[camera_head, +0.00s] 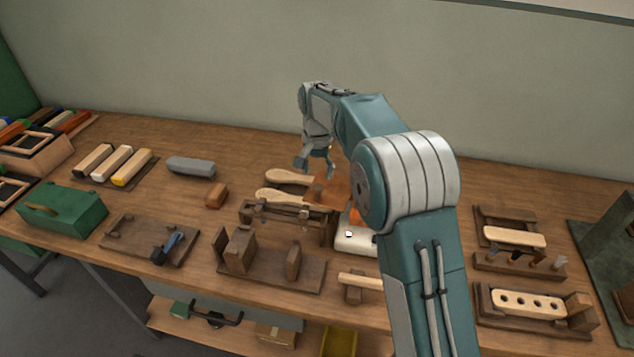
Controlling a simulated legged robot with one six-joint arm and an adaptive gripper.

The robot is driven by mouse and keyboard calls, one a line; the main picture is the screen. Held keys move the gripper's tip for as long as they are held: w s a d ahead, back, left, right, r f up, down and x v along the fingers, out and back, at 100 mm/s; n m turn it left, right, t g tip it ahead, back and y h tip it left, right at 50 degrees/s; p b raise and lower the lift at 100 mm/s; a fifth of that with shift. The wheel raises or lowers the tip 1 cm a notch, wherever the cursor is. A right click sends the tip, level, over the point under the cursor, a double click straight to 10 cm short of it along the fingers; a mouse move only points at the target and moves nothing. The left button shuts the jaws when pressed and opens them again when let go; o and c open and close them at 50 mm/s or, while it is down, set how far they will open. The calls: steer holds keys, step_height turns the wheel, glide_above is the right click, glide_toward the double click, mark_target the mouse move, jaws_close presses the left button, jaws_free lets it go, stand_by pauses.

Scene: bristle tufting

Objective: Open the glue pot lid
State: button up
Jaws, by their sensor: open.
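My gripper (316,167) hangs from my arm above the back middle of the workbench (235,150), fingers pointing down. It is open, and nothing shows between its fingers. I cannot make out a glue pot or its lid; my arm covers part of the bench to the right of the gripper. An orange-brown surface (341,190) shows just right of and below the gripper, partly behind my arm. A pale block-like item (355,241) with a small white square on top sits in front of it, also partly covered. I cannot tell whether either belongs to the pot.
A dark wooden fixture (270,276) stands in front. A grey block (191,166) and a green box (63,211) are at left. Wooden holders (533,305) stand at right.

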step_height(320, 180, up, 7)
steer(key=shift+d, duration=0.1)
stand_by(0.3)
steer(key=s+d+r+n+t, duration=0.1)
steer(key=s+d+r, duration=0.4)
steer(key=s, duration=0.3)
steer(key=s+d+r+n+t, duration=0.1)
steer(key=s+d+r+t, duration=0.1)
steer(key=s+d+r, duration=0.5)
steer(key=s+d+f+t, duration=0.1)
steer(key=s+d+f, duration=0.1)
steer(key=s, duration=0.8)
steer(key=s+d+f+n+t, duration=0.1)
steer(key=s+d+f, duration=0.2)
steer(key=s, duration=0.7)
step_height(320, 180, down, 2)
steer(key=shift+s+f+n+t, duration=0.2)
steer(key=shift+s+n+t, duration=0.1)
steer(key=shift+s, duration=0.05)
